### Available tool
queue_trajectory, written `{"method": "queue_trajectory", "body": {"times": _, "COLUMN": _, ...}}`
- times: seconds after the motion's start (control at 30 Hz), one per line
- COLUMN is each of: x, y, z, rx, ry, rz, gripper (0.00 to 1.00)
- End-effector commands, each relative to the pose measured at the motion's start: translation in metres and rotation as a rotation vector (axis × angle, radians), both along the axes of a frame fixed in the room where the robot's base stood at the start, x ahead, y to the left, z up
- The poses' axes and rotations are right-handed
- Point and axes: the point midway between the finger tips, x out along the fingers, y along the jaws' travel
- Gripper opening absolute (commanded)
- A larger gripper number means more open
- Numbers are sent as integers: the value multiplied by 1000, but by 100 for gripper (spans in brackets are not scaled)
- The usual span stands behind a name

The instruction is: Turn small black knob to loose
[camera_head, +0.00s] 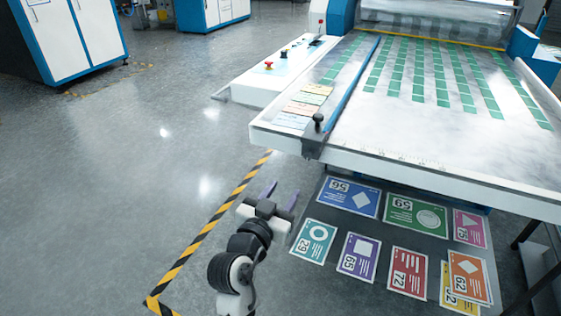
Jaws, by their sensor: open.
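A small black knob (318,118) stands upright on a dark bracket (313,146) at the near left corner of the white machine table (400,151). The bracket sits at the near end of a blue rail (352,85) that runs back along the table. A second dark knob (283,53) is on the side control panel farther back. My gripper (282,191) is open and empty, with its two purple fingers apart. It is below and left of the bracket in the picture, clear of both knobs. I cannot read any marking at the knob.
A red button (269,65) is on the side panel (262,84). Numbered colored cards (354,200) lie on a lower dark surface beneath the table edge. Yellow-black floor tape (205,236) runs left of my arm. The grey floor to the left is open.

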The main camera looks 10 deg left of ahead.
Motion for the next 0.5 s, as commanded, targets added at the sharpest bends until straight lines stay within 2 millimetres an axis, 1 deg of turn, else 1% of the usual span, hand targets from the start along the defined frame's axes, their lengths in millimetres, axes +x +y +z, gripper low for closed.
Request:
{"method": "queue_trajectory", "body": {"times": 0.07, "x": 4, "y": -5, "z": -1, "rx": 1, "ry": 6, "rz": -13, "gripper": 41}}
{"method": "queue_trajectory", "body": {"times": 0.17, "x": 16, "y": -9, "z": 1, "rx": 0, "ry": 4, "rz": -13, "gripper": 41}}
{"method": "queue_trajectory", "body": {"times": 0.27, "x": 35, "y": -15, "z": 2, "rx": -1, "ry": 3, "rz": -12, "gripper": 41}}
{"method": "queue_trajectory", "body": {"times": 0.5, "x": 84, "y": -32, "z": 2, "rx": -1, "ry": 3, "rz": -8, "gripper": 41}}
